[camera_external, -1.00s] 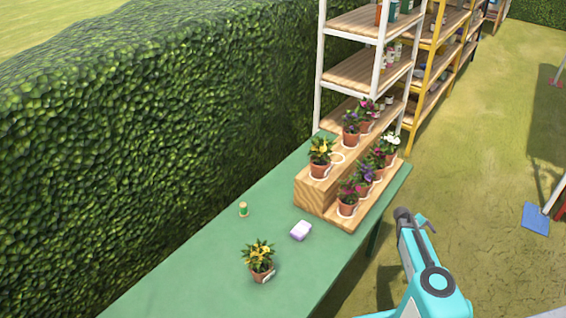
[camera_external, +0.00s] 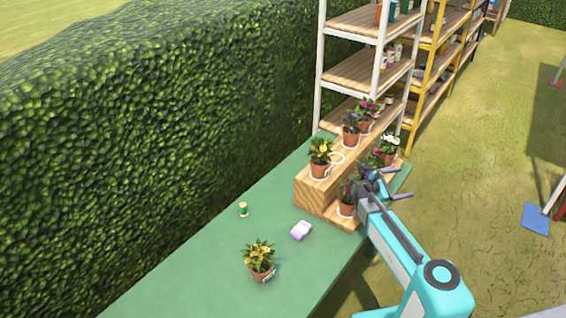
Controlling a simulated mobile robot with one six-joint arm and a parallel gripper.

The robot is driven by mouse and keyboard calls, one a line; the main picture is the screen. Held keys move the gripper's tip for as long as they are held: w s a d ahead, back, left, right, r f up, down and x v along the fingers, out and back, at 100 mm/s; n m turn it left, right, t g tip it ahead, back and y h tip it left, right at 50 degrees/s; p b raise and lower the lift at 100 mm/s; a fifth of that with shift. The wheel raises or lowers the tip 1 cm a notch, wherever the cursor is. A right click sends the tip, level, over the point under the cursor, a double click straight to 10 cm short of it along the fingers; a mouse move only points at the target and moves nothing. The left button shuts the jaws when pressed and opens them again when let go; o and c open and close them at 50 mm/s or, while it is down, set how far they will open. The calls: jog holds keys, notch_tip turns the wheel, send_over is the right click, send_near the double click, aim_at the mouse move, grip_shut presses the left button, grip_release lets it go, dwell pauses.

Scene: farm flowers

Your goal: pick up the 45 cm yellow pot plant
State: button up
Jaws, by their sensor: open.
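Two yellow-flowered pot plants in terracotta pots show. One yellow plant (camera_external: 259,260) stands alone on the green table (camera_external: 195,262), with a small white tag on its pot. The other yellow plant (camera_external: 320,158) stands at the near end of the upper step of a wooden stand (camera_external: 314,194). I cannot tell which is the 45 cm one. My gripper (camera_external: 404,182) is open and empty, over the right side of the stand, its fingers pointing right. It is apart from both yellow plants and hides part of the lower row of plants.
Several pink, purple and white pot plants (camera_external: 347,200) stand on the stand. A tall hedge (camera_external: 150,150) runs along the left. Shelves (camera_external: 355,72) rise behind the stand.

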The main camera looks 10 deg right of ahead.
jog(key=a+r+n+t+h+p, duration=0.15)
jog(key=a+r+n, duration=0.25)
jog(key=a+r, duration=0.55)
jog(key=s+a+r+n+t+h, duration=0.15)
jog(key=a+r, duration=0.25)
jog(key=a, duration=0.4)
jog(key=s+a+r+n+t, duration=0.1)
jog(key=a+r+n+t, duration=0.25)
jog(key=a, duration=0.45)
jog(key=n+t+y+b, duration=0.4)
jog(key=n+t+y, duration=0.25)
jog(key=y, duration=0.35)
send_over(261, 266)
jog(key=w+d, duration=0.3)
jog(key=shift+m, duration=0.25)
jog(key=f, duration=1.6)
jog(key=shift+s+a+f, duration=0.1)
jog(key=shift+s+a, duration=0.1)
jog(key=shift+s, duration=0.05)
jog(key=s+a+f+y, duration=0.1)
jog(key=s+a+f, duration=0.1)
jog(key=s, duration=0.1)
jog(key=s+a+f+n+y, duration=0.1)
jog(key=s+f, duration=0.1)
jog(key=s, duration=0.2)
jog(key=s+a+f+y+b, duration=0.1)
jog(key=s+a+f, duration=0.1)
jog(key=s, duration=0.2)
jog(key=shift+s+a+n+t, duration=0.25)
jog(key=shift+a+n+t, duration=0.05)
